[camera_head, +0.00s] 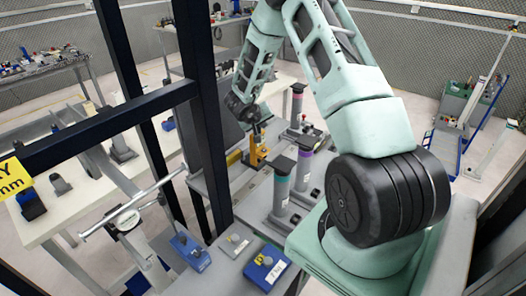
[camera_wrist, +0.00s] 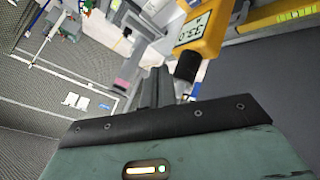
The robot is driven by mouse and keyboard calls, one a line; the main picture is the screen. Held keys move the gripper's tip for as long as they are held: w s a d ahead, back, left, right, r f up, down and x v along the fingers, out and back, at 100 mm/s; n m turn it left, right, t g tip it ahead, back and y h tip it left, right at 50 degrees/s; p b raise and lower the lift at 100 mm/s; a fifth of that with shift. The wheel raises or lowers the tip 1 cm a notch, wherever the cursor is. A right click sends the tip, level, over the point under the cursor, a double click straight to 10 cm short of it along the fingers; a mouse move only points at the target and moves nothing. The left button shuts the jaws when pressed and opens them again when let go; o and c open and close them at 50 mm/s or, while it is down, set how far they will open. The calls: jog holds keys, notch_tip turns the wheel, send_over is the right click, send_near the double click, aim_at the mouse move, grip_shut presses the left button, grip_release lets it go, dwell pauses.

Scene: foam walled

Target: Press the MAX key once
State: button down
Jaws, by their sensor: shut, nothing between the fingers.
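A yellow gauge (camera_wrist: 200,32) with a pale digit display shows at the top of the wrist view, tilted. Its display digits look like 33.0, and I cannot make out a key marked MAX. In the head view a yellow device (camera_head: 257,152) stands on the grey bench beneath the end of my arm. My gripper (camera_wrist: 158,72) is shut and empty, its dark fingers pointing up the wrist picture, just below and left of the gauge. In the head view my gripper (camera_head: 256,130) is small, close above the yellow device. I cannot tell whether they touch.
Black frame posts (camera_head: 200,100) rise left of my arm. A dark panel (camera_head: 226,118) stands behind.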

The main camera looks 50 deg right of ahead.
jog(key=shift+f, duration=0.15)
jog(key=b, duration=0.7)
send_over(264, 150)
jog(key=f, duration=0.4)
jog(key=a+f, duration=0.1)
jog(key=f, duration=0.1)
jog(key=shift+s+f, duration=0.15)
jog(key=shift+s, duration=0.05)
jog(key=shift+f+b, duration=0.5)
jog(key=shift+f, duration=0.65)
jog(key=shift+f, duration=0.1)
jog(key=shift+f, duration=0.3)
jog(key=shift+f, duration=0.35)
dwell(0.8)
jog(key=shift+r, duration=0.1)
jog(key=shift+r+p, duration=0.7)
jog(key=shift+p, duration=0.5)
